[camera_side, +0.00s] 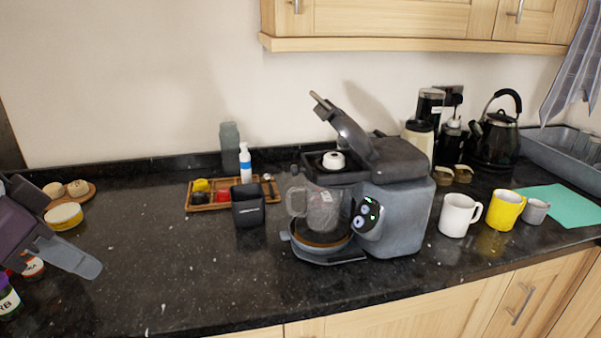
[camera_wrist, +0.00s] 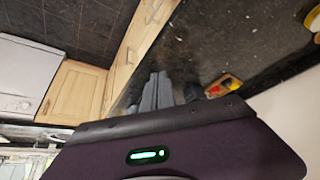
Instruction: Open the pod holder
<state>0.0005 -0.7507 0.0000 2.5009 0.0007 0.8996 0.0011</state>
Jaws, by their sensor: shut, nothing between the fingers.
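The grey coffee machine (camera_side: 402,212) stands on the dark counter right of the middle in the side view. The lid of its pod holder (camera_side: 350,133) is tilted up, with the lever at its upper end. A white round piece (camera_side: 333,160) sits in the opening under the lid. A clear jug (camera_side: 322,210) stands on the machine's round base. My gripper (camera_side: 90,267) is at the far left of the side view, well apart from the machine. Its fingers are shut and empty, and they also show in the wrist view (camera_wrist: 156,92). The machine cannot be made out in the wrist view.
A black container (camera_side: 248,207) and a wooden tray (camera_side: 207,206) with small cups stand left of the machine. A white mug (camera_side: 459,216) and a yellow mug (camera_side: 506,209) stand right of it. Jars stand near my gripper. The counter between gripper and machine is mostly clear.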

